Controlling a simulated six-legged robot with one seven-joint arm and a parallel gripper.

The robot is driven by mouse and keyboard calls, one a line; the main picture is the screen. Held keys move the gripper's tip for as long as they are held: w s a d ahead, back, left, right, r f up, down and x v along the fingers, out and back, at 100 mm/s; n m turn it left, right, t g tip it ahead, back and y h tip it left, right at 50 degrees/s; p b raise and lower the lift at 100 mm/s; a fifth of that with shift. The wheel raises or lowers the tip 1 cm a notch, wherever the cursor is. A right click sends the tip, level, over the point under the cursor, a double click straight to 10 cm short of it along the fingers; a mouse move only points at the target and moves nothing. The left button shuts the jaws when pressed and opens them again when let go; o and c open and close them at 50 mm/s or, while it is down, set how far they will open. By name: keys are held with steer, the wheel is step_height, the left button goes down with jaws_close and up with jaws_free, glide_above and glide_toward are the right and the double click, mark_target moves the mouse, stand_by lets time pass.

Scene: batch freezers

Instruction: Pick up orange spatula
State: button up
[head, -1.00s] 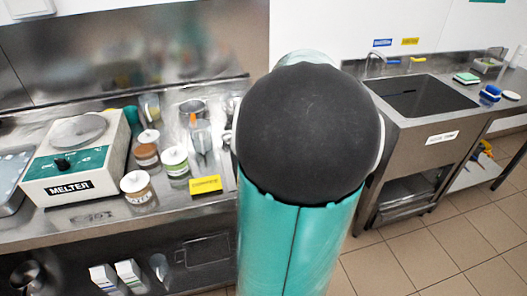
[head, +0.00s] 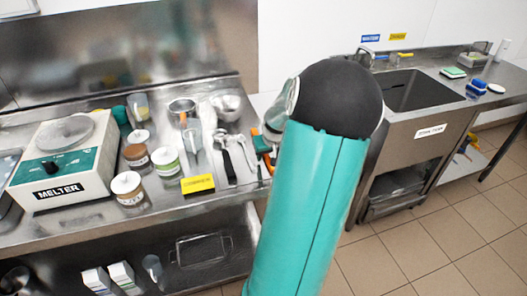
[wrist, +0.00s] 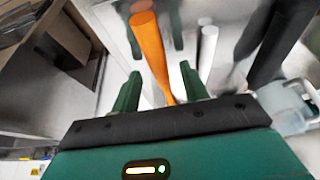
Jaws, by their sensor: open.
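In the wrist view an orange spatula (wrist: 150,48), seen mainly as a tapering orange handle, lies between the two green fingers of my gripper (wrist: 160,72). The fingers are open, with a gap on each side of the orange; I cannot tell how far below the fingertips it lies. In the head view a bit of orange (head: 267,161) shows on the counter beside my arm, probably the same spatula.
A white handle (wrist: 207,48) and dark tools lie just right of the orange. On the steel counter (head: 100,222) stand jars, a yellow sign (head: 198,184), metal tools (head: 225,155) and a melter (head: 65,160). A sink (head: 410,92) is at the right.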

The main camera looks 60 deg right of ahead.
steer(key=shift+d+f, duration=0.15)
steer(key=shift+f, duration=0.2)
steer(key=shift+w+f, duration=0.1)
steer(key=shift+f, duration=0.05)
jaws_close()
